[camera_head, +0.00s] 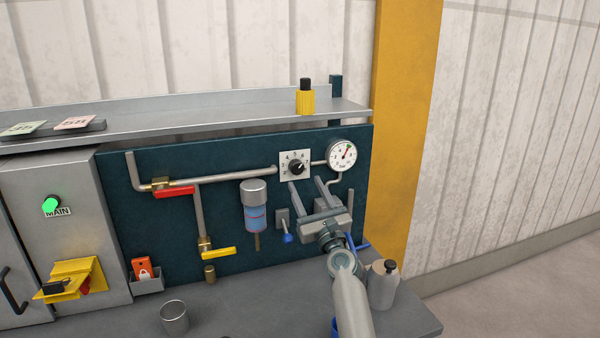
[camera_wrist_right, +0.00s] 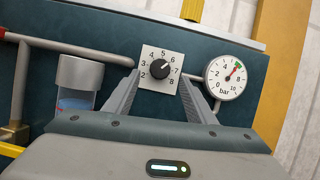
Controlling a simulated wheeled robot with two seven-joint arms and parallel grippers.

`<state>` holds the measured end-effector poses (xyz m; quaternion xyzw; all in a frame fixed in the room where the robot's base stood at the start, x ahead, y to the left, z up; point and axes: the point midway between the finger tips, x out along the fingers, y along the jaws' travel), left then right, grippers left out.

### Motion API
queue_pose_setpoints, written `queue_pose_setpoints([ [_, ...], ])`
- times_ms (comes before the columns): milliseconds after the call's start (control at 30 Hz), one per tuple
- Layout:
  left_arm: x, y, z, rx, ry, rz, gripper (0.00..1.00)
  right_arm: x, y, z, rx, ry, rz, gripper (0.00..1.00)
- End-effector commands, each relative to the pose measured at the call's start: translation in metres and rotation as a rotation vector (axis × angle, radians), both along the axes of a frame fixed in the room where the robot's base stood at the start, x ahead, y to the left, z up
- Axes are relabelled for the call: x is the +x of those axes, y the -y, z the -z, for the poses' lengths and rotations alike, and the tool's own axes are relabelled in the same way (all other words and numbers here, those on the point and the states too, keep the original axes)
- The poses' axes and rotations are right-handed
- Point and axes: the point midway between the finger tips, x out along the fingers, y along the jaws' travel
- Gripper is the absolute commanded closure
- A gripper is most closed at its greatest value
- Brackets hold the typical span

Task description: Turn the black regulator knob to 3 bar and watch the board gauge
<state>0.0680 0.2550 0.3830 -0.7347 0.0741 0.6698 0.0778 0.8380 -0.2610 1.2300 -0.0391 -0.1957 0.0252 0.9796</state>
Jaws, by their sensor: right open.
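The black regulator knob (camera_head: 296,168) sits on a square white dial plate on the dark panel. It also shows in the right wrist view (camera_wrist_right: 161,70), where its white mark points up and right, near the 6. The board gauge (camera_head: 342,155) is right of the knob. In the right wrist view the gauge (camera_wrist_right: 226,78) has a red needle pointing up and right, near 6, by a green mark. My right gripper (camera_head: 307,184) is open, its fingers pointing at the panel on either side of the knob, apparently not touching it. My left gripper is out of view.
A red-handled valve (camera_head: 174,192), a yellow-handled valve (camera_head: 218,253) and a filter bowl (camera_head: 256,212) are left of the knob. A yellow bottle (camera_head: 305,100) stands on the shelf above. A metal cup (camera_head: 174,317) and a grey bottle (camera_head: 382,286) stand on the bench.

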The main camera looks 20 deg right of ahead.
Motion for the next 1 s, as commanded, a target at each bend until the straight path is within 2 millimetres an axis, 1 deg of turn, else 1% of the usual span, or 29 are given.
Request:
queue_pose_setpoints([
  [33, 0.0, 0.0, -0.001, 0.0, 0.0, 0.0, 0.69, 0.009, 0.0, -0.005, -0.004, 0.0, -0.001, 0.5],
  [100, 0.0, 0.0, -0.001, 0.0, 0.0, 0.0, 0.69, 0.02, -0.001, -0.009, -0.003, 0.001, 0.0, 0.5],
  [200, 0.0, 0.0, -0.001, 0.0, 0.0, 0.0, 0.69, 0.033, -0.002, -0.014, -0.003, 0.0, 0.0, 0.5],
  [333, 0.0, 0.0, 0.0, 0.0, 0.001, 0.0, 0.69, 0.046, -0.003, -0.019, -0.001, 0.001, -0.001, 0.5],
  [500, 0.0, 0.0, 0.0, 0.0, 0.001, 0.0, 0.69, 0.054, -0.004, -0.022, -0.001, -0.001, 0.0, 0.5],
  [800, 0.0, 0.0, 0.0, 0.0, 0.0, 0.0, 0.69, 0.055, -0.004, -0.022, 0.0, 0.0, 0.0, 0.5],
  [833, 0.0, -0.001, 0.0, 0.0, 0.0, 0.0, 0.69, 0.054, -0.004, -0.022, 0.0, 0.0, 0.0, 0.54],
  [867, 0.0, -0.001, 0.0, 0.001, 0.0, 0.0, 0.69, 0.054, -0.004, -0.022, 0.0, 0.0, 0.0, 0.61],
  [900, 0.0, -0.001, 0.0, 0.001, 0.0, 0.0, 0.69, 0.054, -0.004, -0.022, 0.0, 0.0, 0.0, 0.71],
  [967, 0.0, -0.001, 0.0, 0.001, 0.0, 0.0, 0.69, 0.054, -0.004, -0.022, 0.0, 0.0, 0.0, 0.85],
  [1000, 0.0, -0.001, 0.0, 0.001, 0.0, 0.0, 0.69, 0.054, -0.004, -0.022, 0.0, 0.0, 0.0, 0.91],
])
